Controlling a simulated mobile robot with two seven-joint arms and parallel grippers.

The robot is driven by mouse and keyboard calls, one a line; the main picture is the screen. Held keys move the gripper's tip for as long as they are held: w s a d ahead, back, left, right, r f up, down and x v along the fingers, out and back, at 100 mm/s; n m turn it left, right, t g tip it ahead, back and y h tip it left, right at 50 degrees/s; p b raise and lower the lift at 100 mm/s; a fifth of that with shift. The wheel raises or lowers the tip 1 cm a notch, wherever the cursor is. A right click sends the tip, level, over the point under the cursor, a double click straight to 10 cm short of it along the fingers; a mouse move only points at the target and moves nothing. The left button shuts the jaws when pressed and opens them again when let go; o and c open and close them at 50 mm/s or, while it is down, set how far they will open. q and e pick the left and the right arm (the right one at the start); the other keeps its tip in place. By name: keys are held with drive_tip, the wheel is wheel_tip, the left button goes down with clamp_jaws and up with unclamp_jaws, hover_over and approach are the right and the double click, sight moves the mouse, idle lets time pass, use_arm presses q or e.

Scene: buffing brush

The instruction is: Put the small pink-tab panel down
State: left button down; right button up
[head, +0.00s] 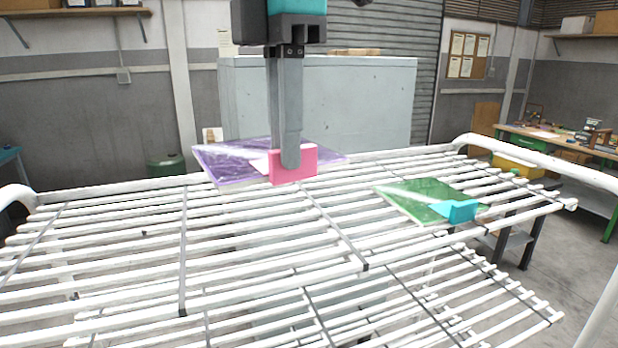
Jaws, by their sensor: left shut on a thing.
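The small panel is a flat purple plate (228,162) with a pink tab (294,171) at its front. It is in the head view, left of centre, over the far part of the white slatted rack (120,262). My left gripper (287,160) comes down from above and is shut on the pink tab. The panel looks roughly level; I cannot tell whether its underside touches the slats. The gripper's fingertips are partly hidden behind the tab. My right gripper is not in view.
A green panel (425,193) with a cyan tab (457,210) lies on the rack to the right. The rack's left and front slats are bare. A raised white rail (540,160) runs along the right. A grey cabinet (350,105) stands behind.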

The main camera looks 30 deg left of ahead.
use_arm(q)
wheel_tip(320, 180, up, 8)
drive_tip(key=w+a+m+p, duration=0.1)
drive_tip(key=w+m+p, duration=0.15)
drive_tip(key=p, duration=0.35)
drive_tip(key=shift+n, duration=0.25)
wheel_tip(320, 180, down, 16)
drive_tip(key=shift+a+r+b, duration=0.1)
drive_tip(key=shift+r+b, duration=0.1)
drive_tip(key=shift+b, duration=0.9)
wheel_tip(320, 180, down, 4)
drive_tip(key=shift+f, duration=0.25)
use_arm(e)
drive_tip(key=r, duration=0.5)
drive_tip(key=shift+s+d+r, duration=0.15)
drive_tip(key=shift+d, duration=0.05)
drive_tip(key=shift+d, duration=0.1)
use_arm(q)
drive_tip(key=shift+f, duration=0.15)
drive_tip(key=c, duration=0.9)
unclamp_jaws()
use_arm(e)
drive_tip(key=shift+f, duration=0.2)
